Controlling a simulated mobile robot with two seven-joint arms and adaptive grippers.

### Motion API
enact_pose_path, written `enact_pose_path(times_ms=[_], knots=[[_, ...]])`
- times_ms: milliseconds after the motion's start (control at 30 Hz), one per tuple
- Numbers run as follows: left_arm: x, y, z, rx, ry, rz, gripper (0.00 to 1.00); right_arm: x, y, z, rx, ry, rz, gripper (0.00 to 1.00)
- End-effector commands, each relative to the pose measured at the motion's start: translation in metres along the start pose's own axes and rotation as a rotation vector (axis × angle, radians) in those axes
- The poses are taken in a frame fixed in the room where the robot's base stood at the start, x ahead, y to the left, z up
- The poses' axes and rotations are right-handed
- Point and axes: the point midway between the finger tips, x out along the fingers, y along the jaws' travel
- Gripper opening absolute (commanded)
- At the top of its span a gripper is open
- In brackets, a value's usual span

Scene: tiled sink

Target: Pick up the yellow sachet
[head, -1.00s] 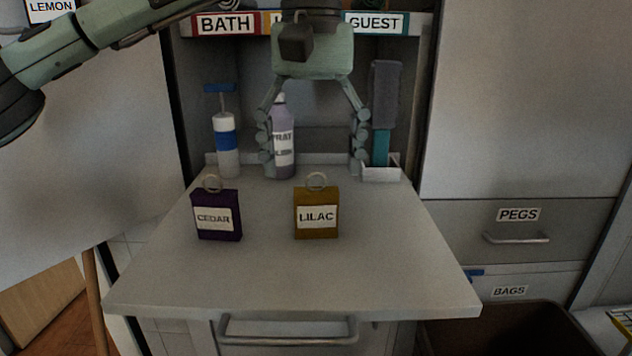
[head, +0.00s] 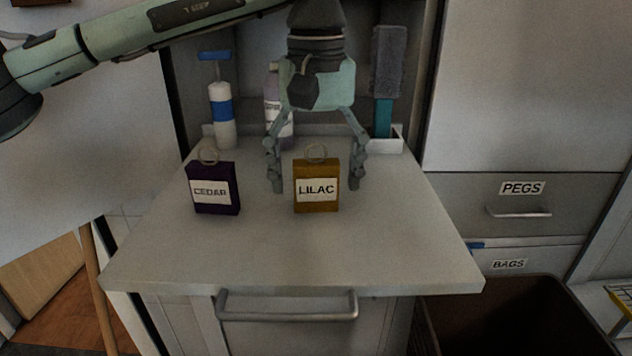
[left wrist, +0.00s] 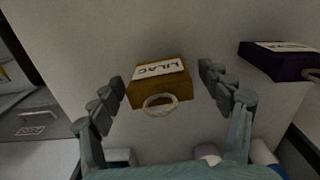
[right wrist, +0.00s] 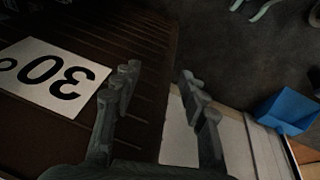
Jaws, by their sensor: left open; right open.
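The yellow sachet (head: 316,187) is a mustard-yellow box-like packet labelled LILAC with a ring on top. It stands upright on the grey worktop, right of a purple CEDAR sachet (head: 213,188). My left gripper (head: 317,188) is open, pointing down, with one finger on each side of the yellow sachet and a gap to each. In the left wrist view the yellow sachet (left wrist: 160,91) lies between the open fingers, its ring towards the palm. The purple sachet (left wrist: 279,60) is off to the right there. My right gripper (right wrist: 155,82) is open and empty, away from the worktop.
Behind the sachets stand a blue-and-white pump bottle (head: 221,112), a lilac spray bottle (head: 272,95) and a grey brush with a teal handle (head: 385,80). The front of the worktop (head: 290,262) is clear. A dark bin (head: 510,310) is at lower right.

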Motion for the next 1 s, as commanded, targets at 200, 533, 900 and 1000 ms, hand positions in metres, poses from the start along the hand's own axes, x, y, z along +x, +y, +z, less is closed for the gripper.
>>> enact_pose_path(times_ms=[200,533,900,1000], knots=[[0.0,0.0,0.0,0.0,0.0,0.0,0.61,-0.001,0.002,-0.002,-0.003,0.003,0.003,0.43],[-0.001,0.0,0.0,0.0,0.0,0.001,0.26,-0.002,0.0,-0.002,-0.001,0.004,0.001,0.43],[-0.01,0.001,0.0,-0.001,0.001,0.003,0.26,-0.002,-0.004,-0.003,0.008,0.004,-0.008,0.43],[-0.022,0.0,0.0,-0.001,0.0,0.002,0.26,-0.003,-0.004,-0.002,0.008,0.003,-0.007,0.43]])
